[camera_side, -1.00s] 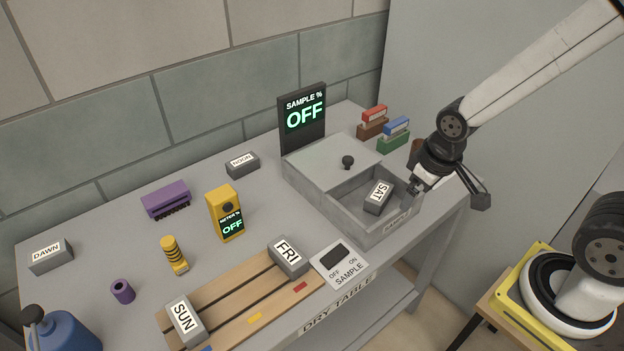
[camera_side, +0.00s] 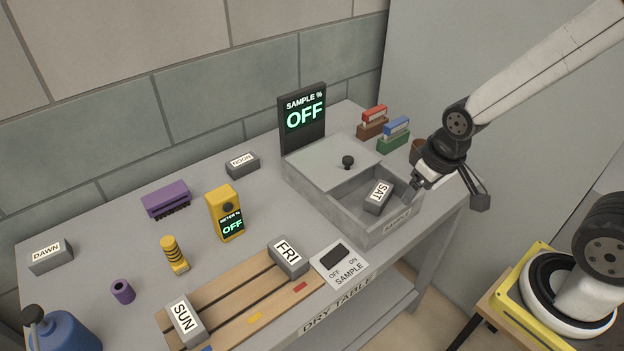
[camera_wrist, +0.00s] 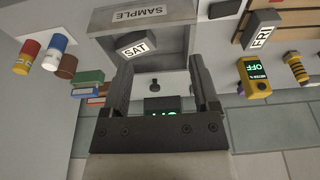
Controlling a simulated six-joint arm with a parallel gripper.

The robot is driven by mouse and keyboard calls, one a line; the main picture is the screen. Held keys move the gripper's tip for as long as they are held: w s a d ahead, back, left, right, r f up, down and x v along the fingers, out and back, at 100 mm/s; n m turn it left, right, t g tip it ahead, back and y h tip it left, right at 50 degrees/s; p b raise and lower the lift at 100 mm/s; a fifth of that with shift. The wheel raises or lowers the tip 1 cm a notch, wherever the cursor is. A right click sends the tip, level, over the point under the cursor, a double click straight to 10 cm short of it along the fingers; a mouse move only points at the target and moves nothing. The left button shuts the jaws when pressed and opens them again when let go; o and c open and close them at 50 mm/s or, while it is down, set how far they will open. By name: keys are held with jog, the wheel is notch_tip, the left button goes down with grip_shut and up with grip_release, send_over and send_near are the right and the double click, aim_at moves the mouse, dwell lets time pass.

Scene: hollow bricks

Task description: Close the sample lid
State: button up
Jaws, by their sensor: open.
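The grey sample box (camera_side: 374,231) stands at the right of the table. Its flat lid (camera_side: 328,158) with a dark knob (camera_side: 347,161) covers the back part, and the front part is uncovered. The SAT brick (camera_side: 378,197) lies inside the uncovered part; it also shows in the wrist view (camera_wrist: 135,48). My gripper (camera_side: 415,187) is at the right wall of the box. In the wrist view my gripper (camera_wrist: 159,72) has its fingers apart with nothing held, and the knob (camera_wrist: 155,85) shows between them, farther off.
The SAMPLE % display (camera_side: 304,117) reads OFF behind the box. Red and blue-topped blocks (camera_side: 393,134) stand right of it. The FRI brick (camera_side: 288,257) and SUN brick (camera_side: 184,321) sit on the wooden rack (camera_side: 245,290). The sample switch (camera_side: 337,262) lies beside the box.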

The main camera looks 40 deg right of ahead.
jog(key=shift+w+r, duration=0.1)
jog(key=shift+w, duration=0.45)
jog(key=c, duration=0.7)
jog(key=shift+m+t+h, duration=0.3)
jog(key=shift+m+t, duration=0.4)
jog(key=shift+m, duration=0.2)
jog(key=w+d, duration=0.1)
jog(key=w, duration=0.7)
jog(key=w+d+r, duration=0.1)
jog(key=w+d, duration=0.1)
jog(key=w, duration=0.6)
jog(key=w+d+r, duration=0.1)
jog(key=w, duration=0.7)
jog(key=shift+w+d, duration=0.25)
jog(key=shift+d, duration=0.05)
grip_shut()
